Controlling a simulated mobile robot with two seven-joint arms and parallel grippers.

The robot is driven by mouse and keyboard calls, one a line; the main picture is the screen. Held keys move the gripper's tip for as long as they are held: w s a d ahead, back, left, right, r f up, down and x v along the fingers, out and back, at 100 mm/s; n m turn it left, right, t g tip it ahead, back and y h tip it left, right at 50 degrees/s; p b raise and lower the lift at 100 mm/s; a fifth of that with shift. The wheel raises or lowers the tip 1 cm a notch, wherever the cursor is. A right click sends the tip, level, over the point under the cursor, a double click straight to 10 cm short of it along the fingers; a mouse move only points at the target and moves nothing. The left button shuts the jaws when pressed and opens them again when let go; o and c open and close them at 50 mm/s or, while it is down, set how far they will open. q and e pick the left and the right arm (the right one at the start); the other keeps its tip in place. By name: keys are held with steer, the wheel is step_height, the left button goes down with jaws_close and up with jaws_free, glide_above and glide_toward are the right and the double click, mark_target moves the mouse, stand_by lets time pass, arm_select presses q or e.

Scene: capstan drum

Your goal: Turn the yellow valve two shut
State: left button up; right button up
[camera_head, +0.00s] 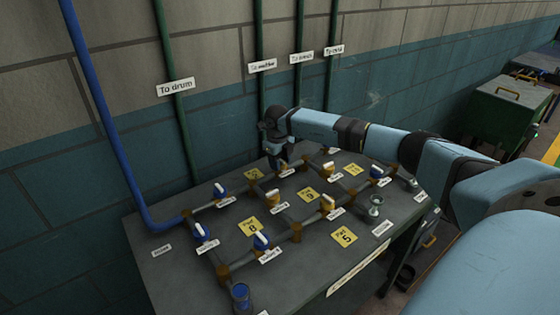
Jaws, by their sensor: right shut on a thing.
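My right gripper (281,163) points down at the far side of the pipe table and is shut on a valve handle on the pipework. The gripper hides most of that handle, so its colour and angle cannot be told. A small white label (287,173) lies just in front of it, too small to read. Three yellow-orange valves show clear of the gripper: one nearer and left (272,196), one at the middle right (328,203), and one farther back (328,170). Their label numbers are not legible. My left gripper is out of view.
The dark table (180,285) carries brown-jointed pipes, several blue valves (201,233) and yellow plates (344,237). A small metal fitting (375,205) stands at the right. Blue and green pipes run up the wall behind. My right arm spans the table's back right. A green cabinet (505,110) stands far right.

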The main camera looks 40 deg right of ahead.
steer(key=o, duration=0.9)
steer(key=shift+r, duration=0.1)
steer(key=r, duration=0.9)
steer(key=a+r, duration=0.1)
steer(key=r, duration=0.3)
steer(key=shift+r, duration=0.35)
